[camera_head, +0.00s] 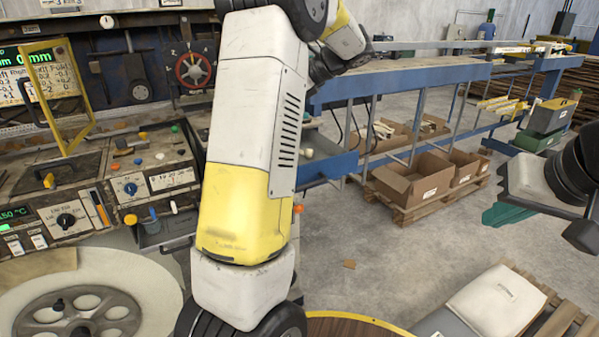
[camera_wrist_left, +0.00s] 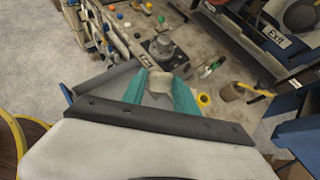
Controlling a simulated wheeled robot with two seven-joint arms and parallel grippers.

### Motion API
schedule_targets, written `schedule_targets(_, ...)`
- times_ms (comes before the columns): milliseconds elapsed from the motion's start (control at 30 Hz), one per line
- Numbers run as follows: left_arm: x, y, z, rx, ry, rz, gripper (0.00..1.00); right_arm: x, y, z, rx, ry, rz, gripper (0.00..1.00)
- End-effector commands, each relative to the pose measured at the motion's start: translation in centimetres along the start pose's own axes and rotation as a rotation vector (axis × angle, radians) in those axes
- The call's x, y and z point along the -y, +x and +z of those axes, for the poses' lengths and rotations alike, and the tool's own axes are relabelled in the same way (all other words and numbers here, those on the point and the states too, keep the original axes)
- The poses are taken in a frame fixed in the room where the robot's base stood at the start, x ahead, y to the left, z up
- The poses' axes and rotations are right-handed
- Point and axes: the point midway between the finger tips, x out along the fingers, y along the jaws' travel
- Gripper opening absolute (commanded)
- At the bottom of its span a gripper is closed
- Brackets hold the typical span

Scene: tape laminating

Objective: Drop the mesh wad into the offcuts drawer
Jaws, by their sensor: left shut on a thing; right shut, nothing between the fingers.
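My left gripper (camera_wrist_left: 160,92) shows in the left wrist view with its teal fingers shut on a small beige wad (camera_wrist_left: 160,82), which looks like the mesh wad. In the head view my left arm fills the middle, and I cannot make out its gripper there. My right gripper (camera_head: 507,214) is at the right edge of the head view, shut and empty, over the floor.
A control panel (camera_head: 140,185) with knobs is at the left. Cardboard boxes (camera_head: 412,184) stand on a pallet beneath the blue conveyor frame (camera_head: 410,75). A white sack (camera_head: 497,302) lies at lower right. The middle floor is mostly clear.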

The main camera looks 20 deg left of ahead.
Motion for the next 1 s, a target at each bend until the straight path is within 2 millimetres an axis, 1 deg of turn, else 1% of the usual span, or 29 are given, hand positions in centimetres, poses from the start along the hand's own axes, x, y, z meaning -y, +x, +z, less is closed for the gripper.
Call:
schedule_targets(33, -0.3, -0.2, -0.2, 0.001, -0.006, 0.011, 0.00, 0.0, 0.0, 0.0, 0.000, 0.000, 0.000, 0.00)
schedule_targets(133, -0.6, 0.2, -0.8, 0.001, -0.011, 0.022, 0.00, 0.0, 0.0, 0.0, 0.000, 0.000, 0.000, 0.00)
schedule_targets(400, -0.6, 2.0, -3.3, 0.002, -0.009, 0.021, 0.00, 0.0, 0.0, 0.0, 0.000, 0.000, 0.000, 0.00)
schedule_targets(600, -0.5, 2.9, -4.7, 0.002, -0.011, 0.019, 0.00, 0.0, 0.0, 0.0, 0.000, 0.000, 0.000, 0.00)
schedule_targets(733, -0.5, 3.2, -5.0, 0.001, -0.011, 0.018, 0.00, 0.0, 0.0, 0.0, 0.000, 0.000, 0.000, 0.00)
schedule_targets(967, -0.5, 3.2, -5.1, 0.001, -0.011, 0.018, 0.00, 0.0, 0.0, 0.0, 0.000, 0.000, 0.000, 0.00)
schedule_targets(1000, -0.5, 3.2, -5.1, 0.001, -0.011, 0.018, 0.39, 0.0, 0.0, 0.0, 0.000, 0.000, 0.000, 0.00)
